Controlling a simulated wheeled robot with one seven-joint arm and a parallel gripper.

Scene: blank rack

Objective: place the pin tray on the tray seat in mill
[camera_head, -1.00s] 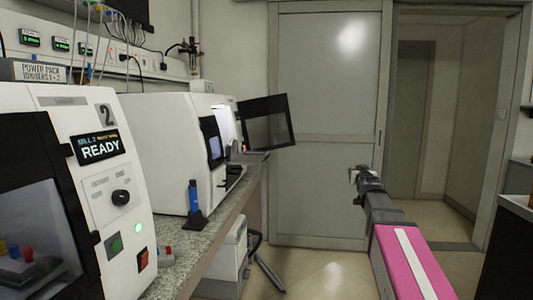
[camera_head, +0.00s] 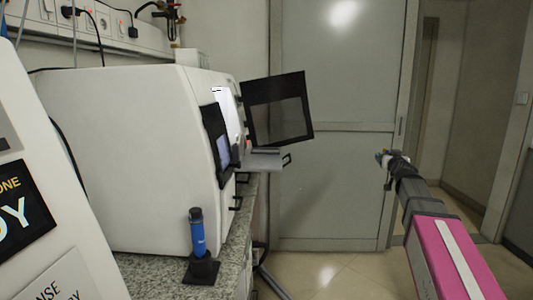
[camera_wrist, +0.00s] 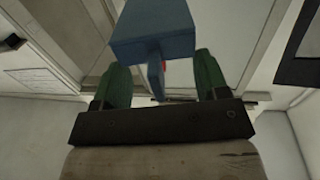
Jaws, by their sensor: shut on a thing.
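My gripper (camera_wrist: 160,68) is shut on a blue block-like thing with a narrow stem, which I take to be the pin tray (camera_wrist: 152,28). A speck of red shows beside the stem. In the head view my gripper (camera_head: 388,160) is small and held out in the air in front of the grey door, right of the machines. The white mill (camera_head: 130,150) stands on the bench with its dark-framed door (camera_head: 278,108) swung open. A light grey shelf (camera_head: 262,160) sticks out below that door. I cannot make out the tray seat for certain.
A blue cylinder on a black stand (camera_head: 197,235) stands on the speckled bench (camera_head: 232,262) in front of the mill. The floor (camera_head: 325,275) between bench and my arm is clear.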

